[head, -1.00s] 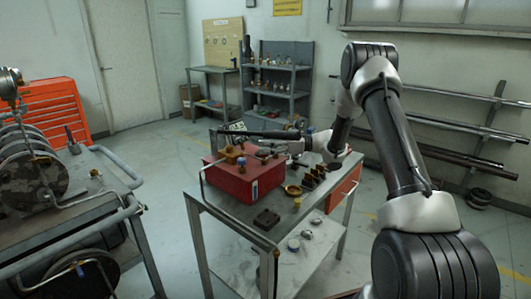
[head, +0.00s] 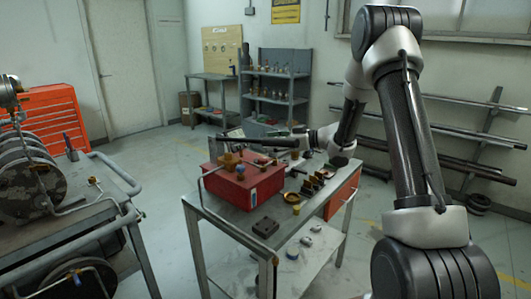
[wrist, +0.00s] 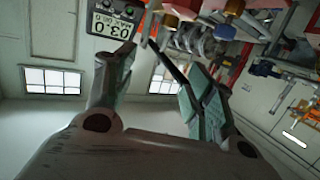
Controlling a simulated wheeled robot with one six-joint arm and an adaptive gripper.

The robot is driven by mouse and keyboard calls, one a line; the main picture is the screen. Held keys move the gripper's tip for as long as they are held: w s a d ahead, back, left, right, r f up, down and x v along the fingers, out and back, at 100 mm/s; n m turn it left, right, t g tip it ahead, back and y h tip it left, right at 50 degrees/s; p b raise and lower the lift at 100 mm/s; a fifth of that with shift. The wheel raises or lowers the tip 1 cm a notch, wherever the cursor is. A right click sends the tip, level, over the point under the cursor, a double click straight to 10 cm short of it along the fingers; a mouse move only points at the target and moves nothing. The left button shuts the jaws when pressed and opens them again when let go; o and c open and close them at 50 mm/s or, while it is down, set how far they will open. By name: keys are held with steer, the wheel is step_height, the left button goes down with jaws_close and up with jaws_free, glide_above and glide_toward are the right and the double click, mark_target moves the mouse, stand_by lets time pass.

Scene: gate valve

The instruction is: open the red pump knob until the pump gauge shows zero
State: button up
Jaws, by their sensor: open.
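The red pump box (head: 250,188) stands on the cart, with brass fittings and a long dark bar above it. My gripper (wrist: 152,58) is open and empty in the wrist view, its two fingers apart. A digital gauge (wrist: 113,22) with a dark-digit display shows at the upper left there, beyond the left finger; it appears tilted and I cannot read it surely. In the head view, the wrist is behind the box's right side and the fingers are unclear.
The cart (head: 228,222) also carries a dark block (head: 265,227) and several brass parts right of the box. Another cart with a hose reel (head: 28,185) stands at left. A shelf (head: 275,85) is behind, and pipe racks line the right wall. Floor between the carts is clear.

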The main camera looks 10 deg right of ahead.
mark_target(264, 158)
steer(key=s+d+f+m+t+h, duration=0.1)
steer(key=s+d+f+m+h, duration=0.2)
steer(key=s+f+h, duration=0.1)
steer(key=x, duration=0.7)
steer(key=shift+w+a+r, duration=0.1)
steer(key=shift+w+a, duration=0.05)
steer(key=shift+c, duration=0.2)
steer(key=c, duration=1)
